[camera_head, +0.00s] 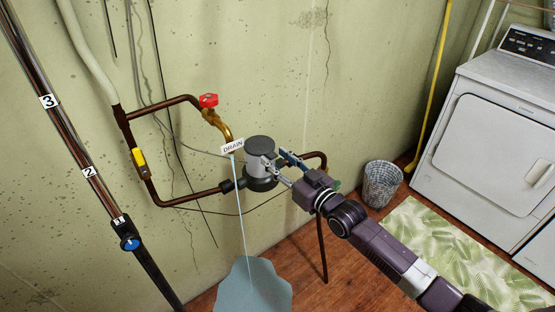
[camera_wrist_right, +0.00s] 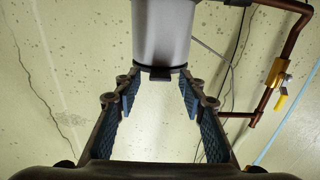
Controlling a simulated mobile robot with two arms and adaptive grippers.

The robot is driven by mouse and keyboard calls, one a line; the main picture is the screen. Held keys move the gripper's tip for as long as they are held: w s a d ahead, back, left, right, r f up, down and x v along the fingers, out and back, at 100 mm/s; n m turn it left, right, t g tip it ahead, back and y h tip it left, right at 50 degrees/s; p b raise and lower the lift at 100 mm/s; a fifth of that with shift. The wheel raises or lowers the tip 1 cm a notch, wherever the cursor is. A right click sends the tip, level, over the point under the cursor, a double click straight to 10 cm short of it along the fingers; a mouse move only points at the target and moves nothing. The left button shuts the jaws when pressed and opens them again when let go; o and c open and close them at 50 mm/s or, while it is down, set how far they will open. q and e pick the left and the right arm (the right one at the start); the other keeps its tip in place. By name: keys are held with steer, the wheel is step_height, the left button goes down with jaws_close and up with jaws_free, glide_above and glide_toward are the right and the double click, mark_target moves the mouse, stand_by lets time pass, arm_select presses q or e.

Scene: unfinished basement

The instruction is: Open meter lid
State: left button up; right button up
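The meter (camera_head: 262,181) is a grey cylinder on the pipe by the wall, with a dark lid (camera_head: 260,146) lying flat on its top. The lid looks shut. My right gripper (camera_head: 280,165) is at the meter's right side, close to the body just below the lid. In the right wrist view the meter (camera_wrist_right: 163,32) fills the top middle, with a dark rim and small tab (camera_wrist_right: 160,74) at its end. There my right gripper (camera_wrist_right: 158,82) is open, its fingers spread either side of the tab with nothing between the pads. Contact cannot be told. My left gripper is out of view.
A red valve (camera_head: 208,100) and DRAIN sign (camera_head: 233,146) are left of the meter. A thin stream falls to a blue puddle (camera_head: 252,290). Brown pipes surround the meter. A wire basket (camera_head: 382,184), green mat (camera_head: 455,258) and white dryer (camera_head: 500,140) stand right.

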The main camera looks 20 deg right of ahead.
jaws_close()
stand_by(0.3)
steer(key=shift+r, duration=0.1)
